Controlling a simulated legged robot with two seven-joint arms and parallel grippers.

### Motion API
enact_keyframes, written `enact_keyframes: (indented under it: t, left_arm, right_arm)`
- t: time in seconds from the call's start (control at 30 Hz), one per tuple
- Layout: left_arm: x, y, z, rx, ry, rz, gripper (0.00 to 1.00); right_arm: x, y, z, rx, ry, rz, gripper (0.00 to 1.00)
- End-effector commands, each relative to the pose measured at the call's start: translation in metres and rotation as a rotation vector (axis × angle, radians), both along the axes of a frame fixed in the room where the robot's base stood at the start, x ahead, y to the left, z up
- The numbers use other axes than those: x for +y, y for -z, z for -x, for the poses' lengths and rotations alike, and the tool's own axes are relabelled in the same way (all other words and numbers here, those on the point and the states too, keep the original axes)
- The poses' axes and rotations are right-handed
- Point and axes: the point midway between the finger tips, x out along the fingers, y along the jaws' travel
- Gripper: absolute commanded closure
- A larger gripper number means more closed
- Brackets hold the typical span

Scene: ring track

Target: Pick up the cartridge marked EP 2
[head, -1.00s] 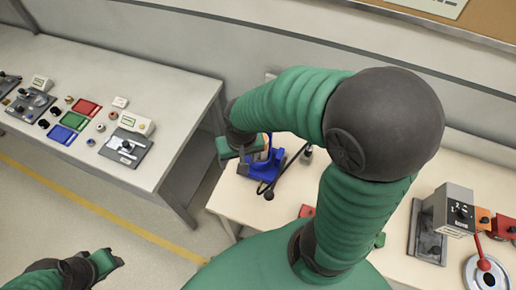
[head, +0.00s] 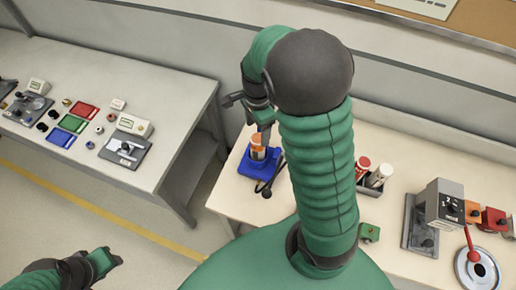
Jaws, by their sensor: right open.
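An orange and white cartridge (head: 258,148) stands in a blue holder (head: 258,170) at the left end of the cream table. Two more cartridges, one with a red top (head: 363,167) and one whitish (head: 381,175), stand in a dark rack right of my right arm. No EP 2 marking is legible on any of them. My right gripper (head: 248,116) is open and empty, just above the orange cartridge; its wrist hides part of the jaws. My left gripper (head: 110,262) is at the lower left over the floor, away from the cartridges; its jaws are too small to judge.
A grey device with a dial (head: 443,205) and a red lever (head: 470,240) stand at the right of the cream table. A black cable lies by the blue holder. A grey bench (head: 170,100) at the left carries coloured trays and instruments. A gap separates both tables.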

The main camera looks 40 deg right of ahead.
Motion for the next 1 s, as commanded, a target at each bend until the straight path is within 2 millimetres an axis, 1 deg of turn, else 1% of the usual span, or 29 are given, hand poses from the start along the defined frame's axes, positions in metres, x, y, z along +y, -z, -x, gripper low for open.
enact_keyframes:
  t: [0.03,0.27,0.37,0.43,0.53,0.7,0.73,0.77,1.0]
  left_arm:
    - [0.000,0.000,0.000,0.000,0.000,0.000,0.64]
    - [0.000,-0.004,0.000,0.000,0.000,0.000,0.64]
    - [0.000,-0.008,0.000,0.000,0.000,0.000,0.64]
    - [0.000,-0.008,0.000,0.000,0.000,0.000,0.64]
    - [0.000,-0.008,0.000,0.000,0.000,0.000,0.64]
    - [0.000,-0.007,0.000,0.000,0.000,0.000,0.64]
    - [0.000,-0.007,0.000,0.000,0.000,0.000,0.64]
    - [0.000,-0.007,0.000,0.000,0.000,0.000,0.64]
    - [0.000,-0.007,0.000,0.000,0.000,0.000,0.64]
  right_arm:
    - [0.000,0.010,0.000,0.003,0.000,-0.002,0.30]
    - [0.000,0.036,0.001,0.003,-0.001,-0.002,0.30]
    - [-0.002,0.055,0.001,0.005,0.000,-0.002,0.30]
    - [-0.002,0.068,0.000,0.002,-0.001,0.000,0.30]
    - [-0.002,0.076,-0.001,0.000,-0.003,0.000,0.30]
    - [-0.002,0.076,-0.001,-0.002,-0.003,0.000,0.30]
    - [-0.002,0.076,-0.001,-0.002,-0.003,0.000,0.31]
    - [-0.002,0.076,-0.001,-0.002,-0.003,0.000,0.35]
    - [-0.002,0.076,-0.001,-0.002,-0.003,0.000,0.67]
